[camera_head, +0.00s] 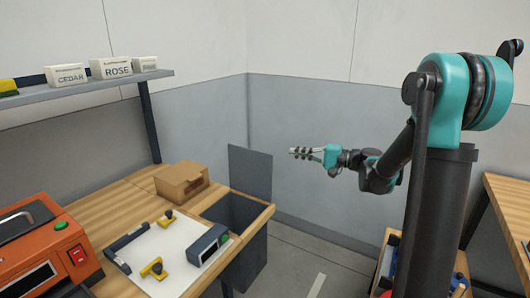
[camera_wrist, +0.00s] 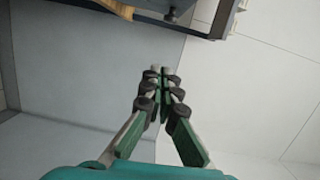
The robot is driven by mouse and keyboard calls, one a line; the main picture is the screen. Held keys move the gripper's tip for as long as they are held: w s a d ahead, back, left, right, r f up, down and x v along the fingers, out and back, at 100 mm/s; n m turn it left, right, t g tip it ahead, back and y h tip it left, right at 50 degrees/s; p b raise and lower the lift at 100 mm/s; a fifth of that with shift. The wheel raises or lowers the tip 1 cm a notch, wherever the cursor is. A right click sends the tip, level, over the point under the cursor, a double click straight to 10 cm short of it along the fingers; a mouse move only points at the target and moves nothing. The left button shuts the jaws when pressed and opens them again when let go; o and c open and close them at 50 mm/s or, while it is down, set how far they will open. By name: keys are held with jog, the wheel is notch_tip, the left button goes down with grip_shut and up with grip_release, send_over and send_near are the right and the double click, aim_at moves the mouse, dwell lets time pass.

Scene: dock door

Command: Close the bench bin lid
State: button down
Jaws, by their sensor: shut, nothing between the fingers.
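The bench bin (camera_head: 250,262) is a dark grey box set into the right end of the wooden bench, with its mouth open at bench height. Its flat grey lid (camera_head: 250,172) stands upright at the back edge of the mouth. My gripper (camera_head: 292,153) is to the right of the lid in the head view, raised and pointing left, with clear space showing between them. In the wrist view, my gripper's fingers (camera_wrist: 160,80) are together and empty. I cannot make out the lid for certain in the wrist view.
A cardboard box (camera_head: 181,181) sits behind a white sheet (camera_head: 160,250) holding yellow stamps and a dark blue device (camera_head: 208,245). An orange machine (camera_head: 45,250) is at left. A shelf (camera_head: 90,87) with labelled blocks hangs above. Floor right of the bin looks open.

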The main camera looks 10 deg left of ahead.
jog(key=s+a, duration=0.2)
jog(key=a, duration=0.9)
jog(key=shift+a+r, duration=0.2)
jog(key=shift+a, duration=0.05)
jog(key=shift+s+a, duration=0.1)
jog(key=shift+s, duration=0.05)
